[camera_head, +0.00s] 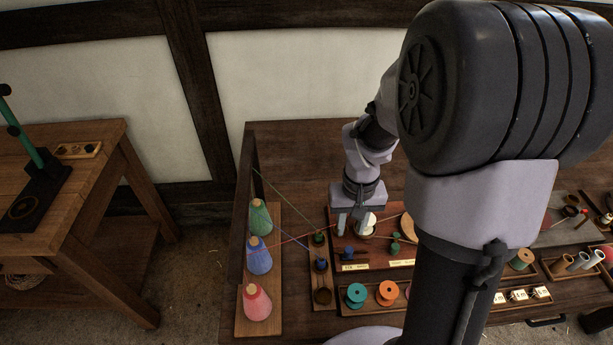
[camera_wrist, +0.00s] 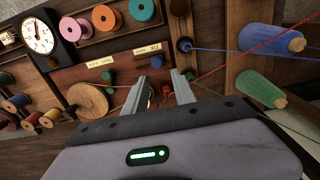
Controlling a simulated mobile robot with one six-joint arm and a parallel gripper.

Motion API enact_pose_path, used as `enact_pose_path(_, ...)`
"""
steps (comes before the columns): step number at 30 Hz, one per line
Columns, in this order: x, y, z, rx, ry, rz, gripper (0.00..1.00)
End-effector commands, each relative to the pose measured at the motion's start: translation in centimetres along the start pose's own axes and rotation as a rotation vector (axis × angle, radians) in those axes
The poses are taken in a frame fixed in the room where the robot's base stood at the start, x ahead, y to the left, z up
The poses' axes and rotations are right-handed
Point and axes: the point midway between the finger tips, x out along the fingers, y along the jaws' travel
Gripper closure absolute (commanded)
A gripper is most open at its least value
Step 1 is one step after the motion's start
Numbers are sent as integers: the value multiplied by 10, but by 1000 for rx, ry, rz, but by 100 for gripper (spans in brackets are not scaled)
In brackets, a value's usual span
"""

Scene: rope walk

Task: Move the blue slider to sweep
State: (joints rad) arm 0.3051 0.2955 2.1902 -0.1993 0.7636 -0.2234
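A small dark blue slider (camera_head: 348,253) sits on the reddish-brown board (camera_head: 378,277), just behind a pale label (camera_head: 354,266) at the board's left. The blue slider also shows in the wrist view (camera_wrist: 156,62), just beyond my fingertips. The label lettering is too small to read surely. A green slider (camera_head: 396,243) stands to its right, behind a second label (camera_head: 402,263). My gripper (camera_head: 354,226) points down above the board, behind the blue slider. In the wrist view my gripper (camera_wrist: 160,78) has its fingers apart, with no object clearly held between them.
Green (camera_head: 259,217), blue (camera_head: 258,257) and pink (camera_head: 257,303) yarn cones stand on a rack at left. Coloured threads run from there toward the board. Teal (camera_head: 355,295) and orange (camera_head: 387,292) spools lie in front. A round wooden disc (camera_wrist: 86,101) is on the board.

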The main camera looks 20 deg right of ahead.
Motion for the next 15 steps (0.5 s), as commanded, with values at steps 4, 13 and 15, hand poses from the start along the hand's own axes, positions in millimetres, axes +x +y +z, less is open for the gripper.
enact_pose_path(4,16,0,0,0,1,0,68)
enact_pose_path(13,76,-1,1,1,0,0,68)
enact_pose_path(15,90,-1,0,0,1,0,68)
